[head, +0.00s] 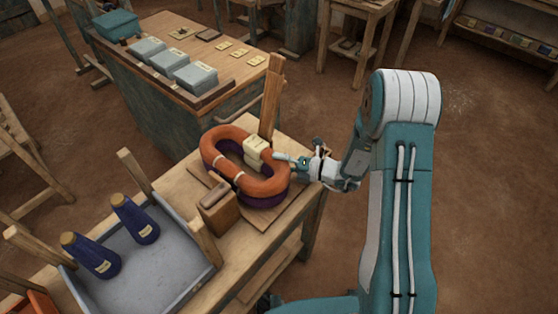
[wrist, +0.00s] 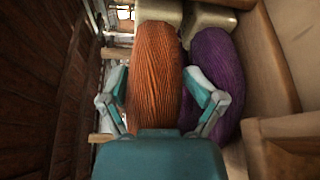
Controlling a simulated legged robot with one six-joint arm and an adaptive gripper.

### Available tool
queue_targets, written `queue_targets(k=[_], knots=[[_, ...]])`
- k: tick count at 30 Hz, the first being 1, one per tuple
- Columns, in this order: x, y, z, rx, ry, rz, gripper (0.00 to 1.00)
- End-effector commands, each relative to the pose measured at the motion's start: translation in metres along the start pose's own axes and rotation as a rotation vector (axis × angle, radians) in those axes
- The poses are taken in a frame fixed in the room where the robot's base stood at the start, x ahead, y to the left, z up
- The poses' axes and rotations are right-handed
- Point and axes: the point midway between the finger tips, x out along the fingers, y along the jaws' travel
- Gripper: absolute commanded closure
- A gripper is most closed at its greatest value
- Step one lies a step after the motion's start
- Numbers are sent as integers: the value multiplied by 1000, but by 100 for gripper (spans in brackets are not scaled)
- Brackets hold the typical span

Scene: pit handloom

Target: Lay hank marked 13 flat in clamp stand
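An orange hank (head: 224,137) with pale ties and a cream tag (head: 257,147) lies as a long loop over a dark purple hank (head: 262,202) on the wooden stand. The tag's number is too small to read. My gripper (head: 290,159) is at the right end of the orange loop. In the wrist view my gripper (wrist: 158,90) has one finger on each side of the orange strand (wrist: 156,65), and the strand fills the gap between the pads. The purple hank (wrist: 218,75) shows just right of the right finger. The stand's wooden upright (head: 271,100) rises behind the loops.
A brown wooden block (head: 216,207) stands close in front of the loops. A grey tray (head: 150,262) with two dark blue cones (head: 134,219) is at the lower left. A bench (head: 235,62) with grey boxes stands behind. Open floor (head: 480,180) lies to the right.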

Motion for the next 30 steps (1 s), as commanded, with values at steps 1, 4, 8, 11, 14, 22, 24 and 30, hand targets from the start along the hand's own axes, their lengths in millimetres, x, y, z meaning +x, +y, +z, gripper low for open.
queue_targets(k=[1,4,8,11,14,22,24,30], knots=[[0,-5,-4,11,5,-12,0],[0,-5,-4,12,5,-12,0],[-1,-2,-4,11,6,-13,0],[-1,8,-2,8,5,-12,0],[-2,26,3,2,3,-9,0],[-4,75,13,-3,2,-3,0],[-5,84,15,-3,1,-2,0],[-5,97,17,0,1,-2,0]])
